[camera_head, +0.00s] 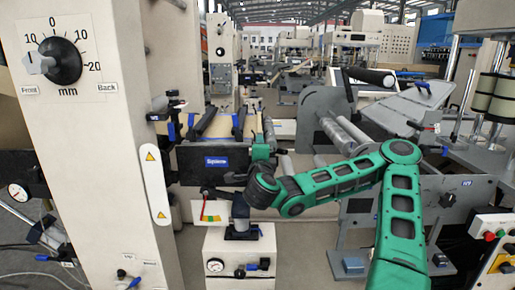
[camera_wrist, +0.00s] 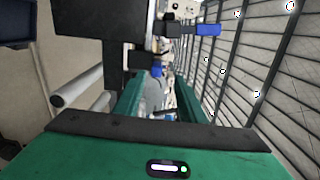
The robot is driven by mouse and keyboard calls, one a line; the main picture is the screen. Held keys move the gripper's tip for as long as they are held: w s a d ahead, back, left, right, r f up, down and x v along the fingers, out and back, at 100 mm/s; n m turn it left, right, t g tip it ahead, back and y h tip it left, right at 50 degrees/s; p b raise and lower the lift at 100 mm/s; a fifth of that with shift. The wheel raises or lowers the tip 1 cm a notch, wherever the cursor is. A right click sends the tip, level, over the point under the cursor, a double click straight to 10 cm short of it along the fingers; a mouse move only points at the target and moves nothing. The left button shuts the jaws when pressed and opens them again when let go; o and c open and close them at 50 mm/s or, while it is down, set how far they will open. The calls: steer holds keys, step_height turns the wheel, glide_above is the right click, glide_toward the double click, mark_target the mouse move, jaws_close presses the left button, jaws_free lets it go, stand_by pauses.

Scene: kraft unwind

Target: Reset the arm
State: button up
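My green arm reaches in from the lower right of the head view, bends at an elbow and runs left to a dark wrist joint. My gripper (camera_head: 264,150) is beyond that joint, in front of a black box with a blue label (camera_head: 216,162); its fingers are too small there to read. In the wrist view my gripper (camera_wrist: 158,98) shows two green fingers with a gap between them and nothing held in the gap. Whether the gripper touches the black box cannot be told.
A beige column with a dial (camera_head: 62,60) stands at the left. A white pedestal with a gauge (camera_head: 240,250) is below my wrist. Metal rollers (camera_head: 348,135) and plates lie behind my forearm. A mesh fence (camera_wrist: 255,75) fills the right of the wrist view.

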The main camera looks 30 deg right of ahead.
steer(key=shift+s+a, duration=0.25)
steer(key=shift+s, duration=0.2)
